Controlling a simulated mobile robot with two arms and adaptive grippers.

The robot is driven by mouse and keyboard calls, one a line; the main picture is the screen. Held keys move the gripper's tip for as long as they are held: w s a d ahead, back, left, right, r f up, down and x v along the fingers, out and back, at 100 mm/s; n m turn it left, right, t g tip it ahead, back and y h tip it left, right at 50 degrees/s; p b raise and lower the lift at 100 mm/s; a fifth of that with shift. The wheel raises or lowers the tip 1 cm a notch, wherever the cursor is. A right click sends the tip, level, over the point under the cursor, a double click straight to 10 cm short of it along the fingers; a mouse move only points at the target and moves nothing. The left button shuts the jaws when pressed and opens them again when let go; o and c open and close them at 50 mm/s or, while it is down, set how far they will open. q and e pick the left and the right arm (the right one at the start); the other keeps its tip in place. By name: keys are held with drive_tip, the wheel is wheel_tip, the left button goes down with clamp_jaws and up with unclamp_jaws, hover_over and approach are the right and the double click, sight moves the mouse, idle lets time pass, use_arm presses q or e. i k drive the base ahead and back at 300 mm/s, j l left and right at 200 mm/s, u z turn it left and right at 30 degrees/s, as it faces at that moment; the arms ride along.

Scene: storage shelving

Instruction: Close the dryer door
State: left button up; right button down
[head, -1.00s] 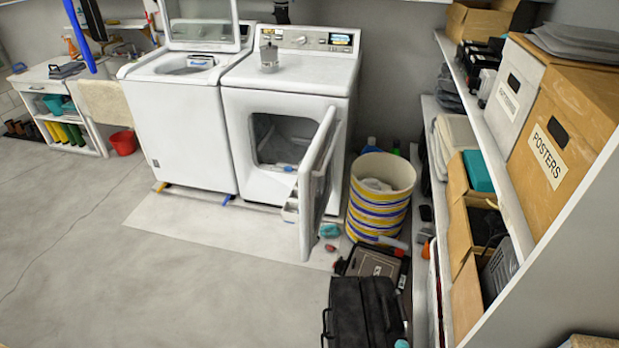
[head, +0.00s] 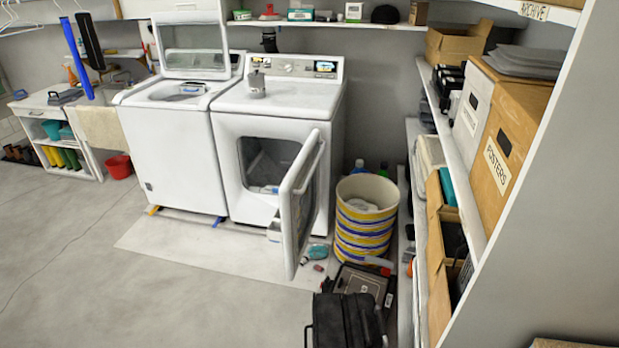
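The dryer (head: 287,103) is the white machine on the right of the pair, against the back wall. Its door (head: 302,203) is hinged on the right and stands wide open, swung out toward me. The dark drum opening (head: 266,165) shows, with some light-coloured items at its lower edge. Neither of my grippers is in the head view, so I cannot see how they stand.
A striped basket (head: 364,230) stands close right of the door. A black case (head: 346,318) and a grey box (head: 362,281) lie on the floor in front of it. Shelving (head: 462,132) lines the right side. The floor (head: 120,280) at left front is clear.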

sight(292, 226)
drive_tip(key=i+j+z, duration=0.4)
drive_tip(key=j+z, duration=0.15)
drive_tip(key=i+j+z, duration=0.1)
drive_tip(key=j+z, duration=0.2)
drive_tip(key=j, duration=0.2)
drive_tip(key=i+j+z, duration=0.1)
drive_tip(key=j+z, duration=0.5)
drive_tip(key=j, duration=0.25)
